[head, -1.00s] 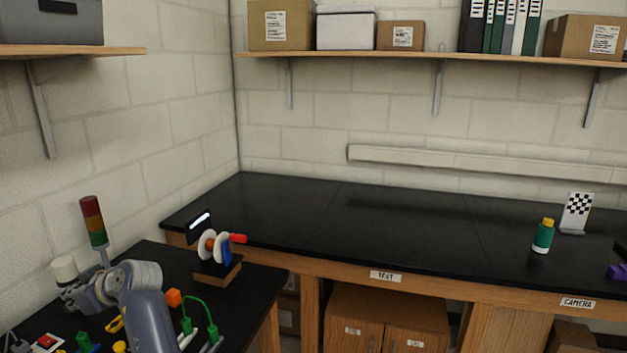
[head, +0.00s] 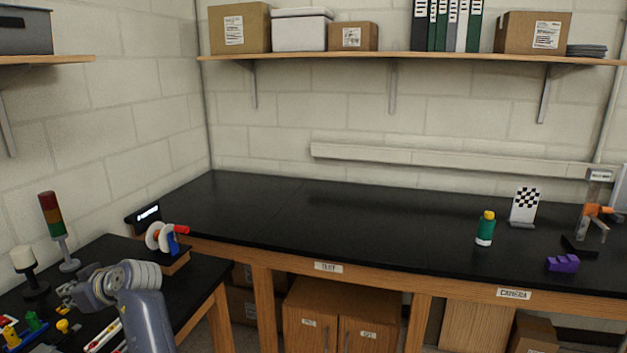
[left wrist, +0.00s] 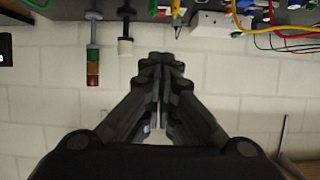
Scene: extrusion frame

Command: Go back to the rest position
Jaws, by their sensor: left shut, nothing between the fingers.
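My left arm comes in at the lower left of the head view, with its left gripper (head: 68,291) over the left bench (head: 105,248), among the small items there. In the left wrist view the fingers of the left gripper (left wrist: 161,62) are closed together with nothing between them. The wall fills most of that view, and the bench items hang upside down along its top edge. My right gripper does not show in either view.
Near my left arm stand a stack light (head: 51,215), a white-topped post (head: 25,262) and a spool stand (head: 165,240). The long back bench (head: 330,215) is largely clear. A green bottle (head: 485,230), a checkered board (head: 524,205) and a purple block (head: 562,263) stand at its right.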

